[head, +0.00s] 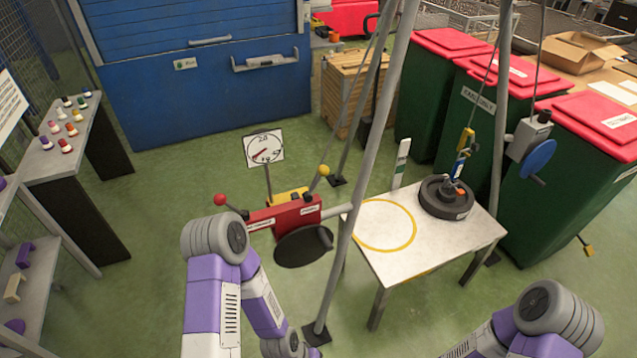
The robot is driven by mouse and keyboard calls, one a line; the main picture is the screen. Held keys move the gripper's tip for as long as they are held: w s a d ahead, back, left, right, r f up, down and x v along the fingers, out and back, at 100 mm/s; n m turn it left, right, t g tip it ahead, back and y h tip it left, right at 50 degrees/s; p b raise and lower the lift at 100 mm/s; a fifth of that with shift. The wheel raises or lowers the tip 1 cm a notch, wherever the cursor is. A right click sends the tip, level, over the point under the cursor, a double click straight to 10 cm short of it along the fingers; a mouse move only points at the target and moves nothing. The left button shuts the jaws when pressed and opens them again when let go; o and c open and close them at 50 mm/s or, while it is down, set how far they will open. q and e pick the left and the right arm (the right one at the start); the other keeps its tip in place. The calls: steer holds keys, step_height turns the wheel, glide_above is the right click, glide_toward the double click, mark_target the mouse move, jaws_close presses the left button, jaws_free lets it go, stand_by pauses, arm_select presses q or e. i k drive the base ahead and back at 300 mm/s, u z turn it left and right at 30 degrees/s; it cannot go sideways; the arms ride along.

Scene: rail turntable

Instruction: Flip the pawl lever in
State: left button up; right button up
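Parts of both my arms show at the bottom, but neither gripper is in view.
Grey tripod legs (372,150) stand beside the machine. A white table (440,242) bears a yellow ring marking and a black weight (446,197) under a hook. A dial sign (263,147) stands behind the machine. Green bins (585,190) line the right; a shelf (70,150) is left.

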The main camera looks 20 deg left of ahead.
mark_target(324, 170)
steer(key=u, duration=2.35)
steer(key=k, duration=0.6)
steer(key=z, duration=1.15)
steer(key=i, duration=0.5)
